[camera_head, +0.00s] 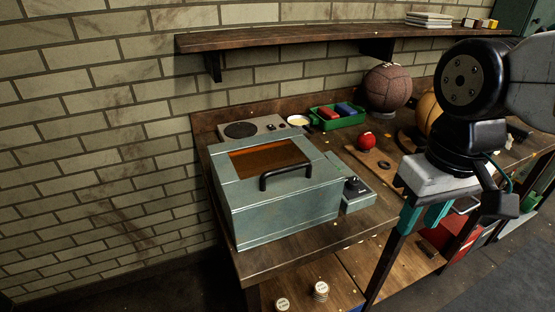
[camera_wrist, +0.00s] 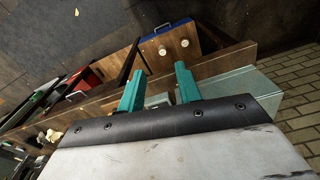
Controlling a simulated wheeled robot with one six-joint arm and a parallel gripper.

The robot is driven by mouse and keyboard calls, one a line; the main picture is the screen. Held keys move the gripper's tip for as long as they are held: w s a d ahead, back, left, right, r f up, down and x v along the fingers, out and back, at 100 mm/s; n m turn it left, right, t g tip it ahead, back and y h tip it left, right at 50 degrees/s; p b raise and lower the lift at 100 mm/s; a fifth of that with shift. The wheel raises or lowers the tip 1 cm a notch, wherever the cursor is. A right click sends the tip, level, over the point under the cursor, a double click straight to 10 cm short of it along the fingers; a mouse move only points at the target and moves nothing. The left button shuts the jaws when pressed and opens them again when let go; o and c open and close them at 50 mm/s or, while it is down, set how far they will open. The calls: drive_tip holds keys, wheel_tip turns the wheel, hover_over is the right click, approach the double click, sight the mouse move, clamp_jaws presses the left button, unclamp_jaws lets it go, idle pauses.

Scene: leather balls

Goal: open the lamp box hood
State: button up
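The lamp box (camera_head: 275,215) is a grey-green metal box at the left end of the workbench. Its hood (camera_head: 237,186) is down, with an amber window (camera_head: 265,158) and a black bar handle (camera_head: 286,174) on its sloping top. My gripper (camera_head: 421,220) hangs to the right of the box, apart from it, over the bench's front edge. In the wrist view my gripper (camera_wrist: 159,70) shows two teal fingers spread with nothing between them. Part of the box (camera_wrist: 228,84) shows there to the right of the fingers; the handle is not visible in that view.
A control unit (camera_head: 356,192) stands against the box's right side. A red ball (camera_head: 366,141) on a board, a green tray (camera_head: 337,118) and a brown ball (camera_head: 387,87) lie behind. A wall shelf (camera_head: 300,36) runs above. Open floor lies in front.

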drive_tip(key=w+a+r+n, duration=0.2)
drive_tip(key=w+a+n, duration=1)
drive_tip(key=w+a, duration=0.1)
drive_tip(key=n+t, duration=0.2)
drive_tip(key=n, duration=0.6)
approach(285, 169)
drive_tip(key=shift+y, duration=0.3)
drive_tip(key=x, duration=0.8)
drive_tip(key=shift+w+d, duration=0.15)
drive_tip(key=shift+d, duration=0.05)
drive_tip(key=shift+r, duration=0.1)
clamp_jaws()
